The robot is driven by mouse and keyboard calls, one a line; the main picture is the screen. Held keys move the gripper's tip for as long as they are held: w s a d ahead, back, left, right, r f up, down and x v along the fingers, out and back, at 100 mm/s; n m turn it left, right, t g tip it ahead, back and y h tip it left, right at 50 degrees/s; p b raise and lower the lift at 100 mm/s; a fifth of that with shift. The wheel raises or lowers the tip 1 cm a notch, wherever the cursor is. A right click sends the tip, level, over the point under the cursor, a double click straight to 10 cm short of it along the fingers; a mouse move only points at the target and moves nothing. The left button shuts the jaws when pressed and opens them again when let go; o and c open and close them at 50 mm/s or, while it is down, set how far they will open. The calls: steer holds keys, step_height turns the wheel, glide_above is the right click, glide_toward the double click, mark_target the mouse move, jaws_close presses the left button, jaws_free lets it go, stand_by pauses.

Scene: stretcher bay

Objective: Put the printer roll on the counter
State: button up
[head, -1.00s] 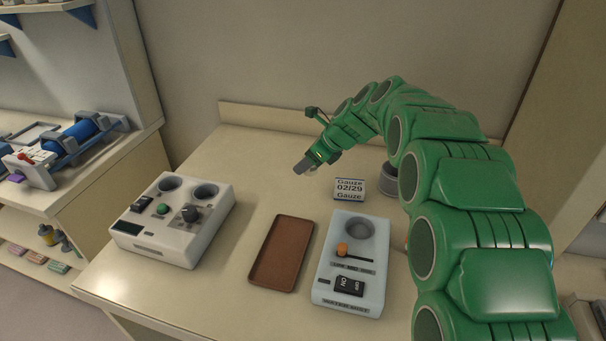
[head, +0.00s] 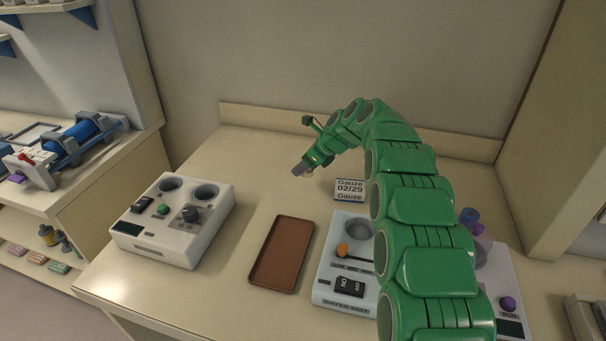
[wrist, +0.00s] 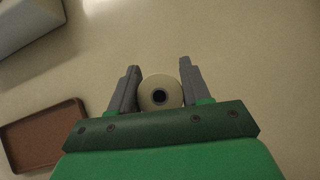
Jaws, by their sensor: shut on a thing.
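The printer roll (wrist: 160,92) is a pale cream cylinder with a dark hole in its end. In the wrist view it sits between the two grey fingers of my gripper (wrist: 159,88), which is shut on it. In the head view my gripper (head: 303,171) is over the back middle of the counter (head: 245,195), left of the gauze box.
A gauze box (head: 349,190) stands right of my gripper. A brown tray (head: 282,254) lies in front, between a white control box (head: 172,220) and a pale switch unit (head: 340,290). Purple-knobbed equipment (head: 508,304) is at right. The back left counter is clear.

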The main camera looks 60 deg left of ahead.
mark_target(303, 182)
steer(key=shift+w+a+f, duration=0.15)
steer(key=shift+a+f, duration=0.2)
steer(key=shift+f, duration=0.15)
steer(key=shift+w+a+f, duration=0.1)
steer(key=shift+a+f, duration=0.15)
steer(key=shift+f, duration=1.55)
steer(key=o, duration=1.2)
steer(key=shift+f, duration=0.15)
steer(key=shift+c, duration=0.2)
steer(key=v, duration=1.2)
